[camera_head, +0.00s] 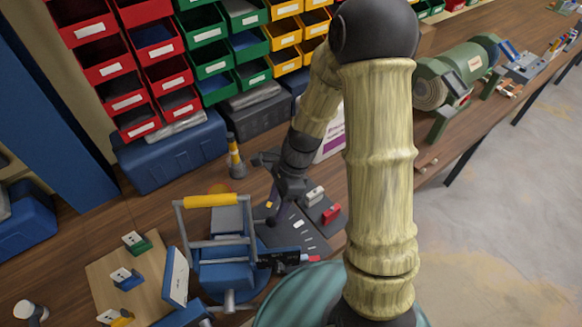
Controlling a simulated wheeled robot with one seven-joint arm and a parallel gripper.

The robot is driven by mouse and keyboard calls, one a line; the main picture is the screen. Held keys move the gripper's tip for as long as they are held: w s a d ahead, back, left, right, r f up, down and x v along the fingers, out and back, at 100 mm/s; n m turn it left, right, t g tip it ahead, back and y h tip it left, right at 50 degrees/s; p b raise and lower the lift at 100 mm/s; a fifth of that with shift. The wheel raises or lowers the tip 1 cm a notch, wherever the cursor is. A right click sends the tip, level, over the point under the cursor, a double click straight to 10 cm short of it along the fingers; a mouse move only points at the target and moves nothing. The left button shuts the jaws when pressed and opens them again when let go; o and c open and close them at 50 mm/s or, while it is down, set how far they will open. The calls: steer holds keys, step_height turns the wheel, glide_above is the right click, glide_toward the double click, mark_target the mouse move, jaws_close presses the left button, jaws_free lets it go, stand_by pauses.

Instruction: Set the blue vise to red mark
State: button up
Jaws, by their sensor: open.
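The blue vise (229,274) stands at the front of the wooden bench, with grey bars around it and a yellow grip (210,201) on top. A grey rod and knob show at its lower end. A dark scale-like strip (285,260) reaches out from its right side, with a small red patch (314,259) near the strip's right end. I cannot tell whether this patch is the red mark. My gripper (272,194) is open, behind and to the right of the vise's top, above a dark plate. It appears empty and apart from the yellow grip.
The dark plate (295,236) carries a red block (331,213) and a pale block (314,195). A wooden board (97,272) with small coloured pieces lies left of the vise. Coloured bins and a blue toolbox (172,153) line the back.

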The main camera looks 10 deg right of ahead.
steer(key=v, duration=1.2)
steer(key=s+d+n+t+h, duration=0.4)
steer(key=s+n+t, duration=0.1)
steer(key=n, duration=1.2)
steer(key=shift+s+d+r, duration=0.3)
steer(key=shift+s+d, duration=0.1)
steer(key=shift+s, duration=0.2)
steer(key=shift+c, duration=1.7)
